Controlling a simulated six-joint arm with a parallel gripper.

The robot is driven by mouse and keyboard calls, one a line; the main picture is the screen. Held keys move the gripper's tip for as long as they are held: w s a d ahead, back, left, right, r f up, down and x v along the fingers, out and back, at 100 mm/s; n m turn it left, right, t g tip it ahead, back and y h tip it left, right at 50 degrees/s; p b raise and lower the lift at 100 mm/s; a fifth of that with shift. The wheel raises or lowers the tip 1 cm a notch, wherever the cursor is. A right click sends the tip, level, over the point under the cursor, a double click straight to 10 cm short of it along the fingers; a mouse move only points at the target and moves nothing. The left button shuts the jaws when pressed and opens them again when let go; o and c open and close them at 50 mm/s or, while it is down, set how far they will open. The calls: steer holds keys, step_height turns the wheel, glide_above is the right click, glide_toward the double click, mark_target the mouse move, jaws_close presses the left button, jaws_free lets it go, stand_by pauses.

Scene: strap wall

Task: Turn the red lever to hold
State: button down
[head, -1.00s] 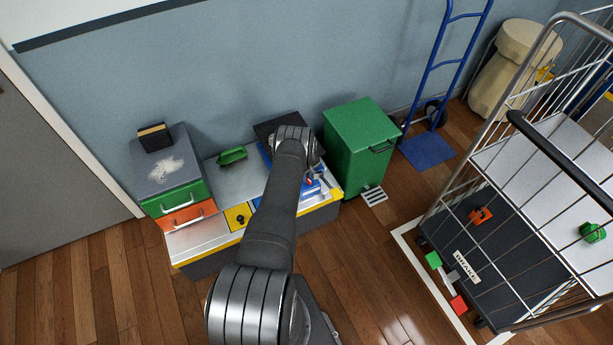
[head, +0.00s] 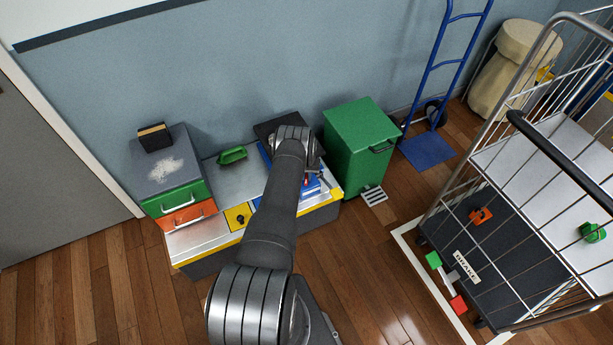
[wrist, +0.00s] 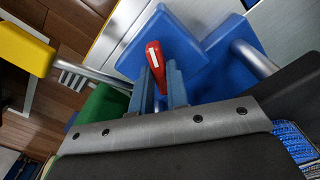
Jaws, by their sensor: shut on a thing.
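The red lever (wrist: 154,58) has a white mark on its face and stands out over a blue block (wrist: 188,38) in the wrist view. My gripper (wrist: 160,82) is shut on the lever, with one finger on each side of it. In the head view, only a small red bit of the lever (head: 306,181) shows beside my gripper (head: 313,178), over the blue block at the bench's right end. My arm hides much of this area. I cannot read any hold marking.
Bare metal rods (wrist: 252,58) stand close beside the gripper. A green bin (head: 355,150) stands right of the bench. A wire cart (head: 520,240) is farther right.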

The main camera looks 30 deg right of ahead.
steer(key=shift+m, duration=0.3)
stand_by(0.4)
steer(key=c, duration=1.4)
jaws_free()
step_height(320, 180, up, 17)
steer(key=shift+r, duration=0.2)
steer(key=shift+f, duration=0.1)
step_height(320, 180, down, 17)
steer(key=shift+r, duration=0.15)
steer(key=shift+r, duration=0.1)
stand_by(0.4)
